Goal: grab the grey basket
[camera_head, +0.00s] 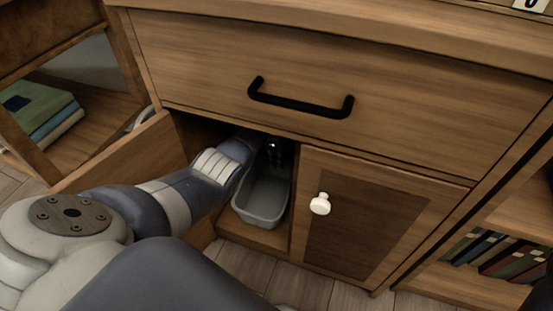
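The grey basket (263,207) is a small rectangular open-topped bin on the floor of the open lower cabinet compartment, in the middle of the head view. My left arm comes in from the left and reaches into the compartment. My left gripper (274,153) is dark and in shadow at the far end of the basket, close to its rim. I cannot tell whether its fingers are open, shut or touching the rim. The basket's far end is partly hidden by the gripper and shadow. My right gripper is not in view.
The open left door (125,152) stands out beside my arm. The closed right door (362,220) has a white knob (320,204). A drawer with a black handle (300,103) sits above the opening. Books (40,110) lie in a cubby on the left; more books (495,255) stand at lower right.

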